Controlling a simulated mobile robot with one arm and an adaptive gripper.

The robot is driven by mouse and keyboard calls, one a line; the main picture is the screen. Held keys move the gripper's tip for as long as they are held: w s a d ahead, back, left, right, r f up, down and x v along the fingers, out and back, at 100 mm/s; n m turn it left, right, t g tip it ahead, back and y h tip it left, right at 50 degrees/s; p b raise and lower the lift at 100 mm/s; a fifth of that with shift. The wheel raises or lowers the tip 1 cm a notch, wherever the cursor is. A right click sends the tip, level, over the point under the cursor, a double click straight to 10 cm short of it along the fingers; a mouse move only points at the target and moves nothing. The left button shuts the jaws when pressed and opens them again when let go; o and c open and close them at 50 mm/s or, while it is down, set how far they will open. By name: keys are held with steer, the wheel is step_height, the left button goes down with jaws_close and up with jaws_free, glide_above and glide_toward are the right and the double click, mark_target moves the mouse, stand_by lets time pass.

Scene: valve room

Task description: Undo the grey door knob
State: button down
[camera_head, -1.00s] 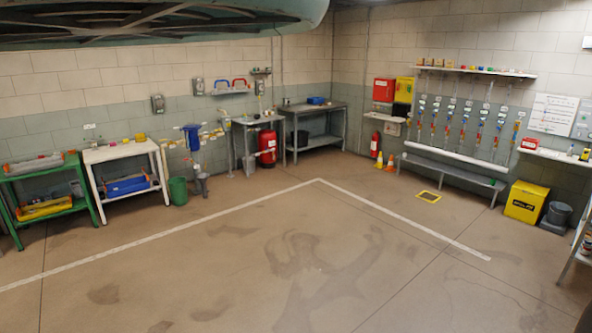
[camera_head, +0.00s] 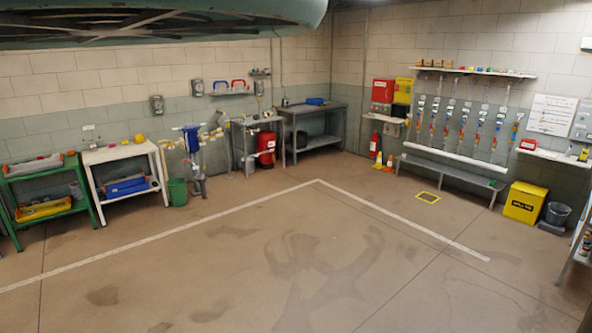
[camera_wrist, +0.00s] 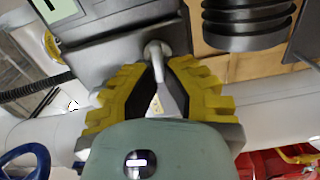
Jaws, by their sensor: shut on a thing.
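In the wrist view, the grey door knob (camera_wrist: 168,92) shows as a pale metal lever with a rounded end on a dark grey box-like panel (camera_wrist: 120,40). My gripper (camera_wrist: 161,68) has black fingers with yellow ribbed backs, one on each side of the lever, and is shut on it. The lever's lower part runs down toward my gripper's palm, which hides what lies behind it. I cannot make out the knob or my gripper in the head view.
In the wrist view, a black ribbed cylinder (camera_wrist: 247,20) is close at the upper right, a blue ring-shaped handle (camera_wrist: 30,160) at the lower left and a red object (camera_wrist: 265,165) at the lower right. In the head view, the middle of the floor (camera_head: 300,260) is clear.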

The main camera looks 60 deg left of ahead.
steer(key=c, duration=1)
jaws_free()
steer(key=shift+c, duration=0.2)
steer(key=shift+a, duration=0.1)
steer(key=a, duration=1.1)
steer(key=shift+s+a, duration=0.4)
steer(key=shift+s, duration=0.05)
